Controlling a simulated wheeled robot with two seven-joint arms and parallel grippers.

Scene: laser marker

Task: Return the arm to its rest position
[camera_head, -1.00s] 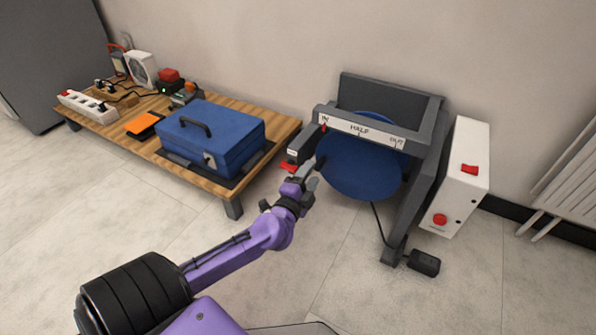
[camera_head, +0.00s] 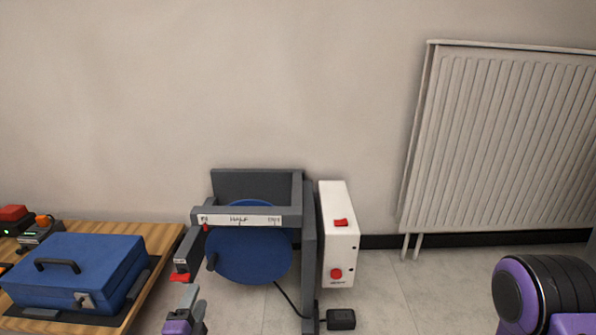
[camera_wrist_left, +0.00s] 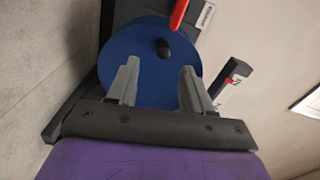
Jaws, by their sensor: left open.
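My left gripper (camera_head: 186,302) is at the bottom of the head view, just left of and below the blue disc (camera_head: 250,255) of the laser marker. In the left wrist view the gripper (camera_wrist_left: 156,88) has its two grey fingers apart with nothing between them. The blue disc (camera_wrist_left: 135,60) with its dark knob (camera_wrist_left: 162,48) lies beyond the fingers. The marker's grey frame (camera_head: 308,245) carries a white scale strip (camera_head: 240,220). A red lever tip (camera_wrist_left: 179,14) shows near the disc. A purple and black part of my right arm (camera_head: 545,290) is at the lower right; its gripper is out of view.
A white control box (camera_head: 338,245) with a red switch and red button stands right of the frame. A blue case (camera_head: 75,272) sits on a low wooden table (camera_head: 165,240) at left. A black pedal-like block (camera_head: 341,319) lies on the floor. A radiator (camera_head: 510,140) is on the wall.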

